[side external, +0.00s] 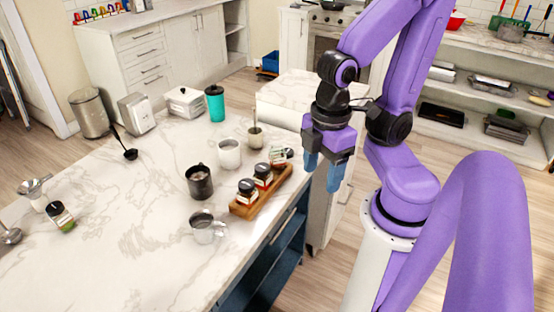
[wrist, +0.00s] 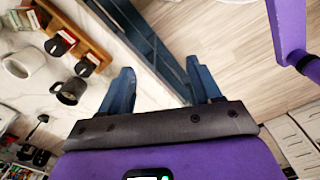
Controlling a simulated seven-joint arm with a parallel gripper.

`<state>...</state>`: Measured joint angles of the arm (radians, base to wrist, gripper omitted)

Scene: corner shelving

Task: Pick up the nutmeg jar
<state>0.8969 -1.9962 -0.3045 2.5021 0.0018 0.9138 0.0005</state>
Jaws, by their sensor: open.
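Another dark-lidded jar (side external: 61,217) with green contents stands alone at the far left. The labels are too small to read, so I cannot tell which jar is nutmeg. My gripper (side external: 323,172) is open and empty, to the right of the rack and apart from it. In the wrist view my gripper (wrist: 160,66) points past the counter edge, with the rack (wrist: 88,35) at upper left.
A dark mug (side external: 200,184), a white mug (side external: 229,154) and a metal cup (side external: 206,228) stand left of the rack. A teal tumbler (side external: 215,104) and white canister (side external: 184,101) are farther back. The counter's left middle is mostly clear.

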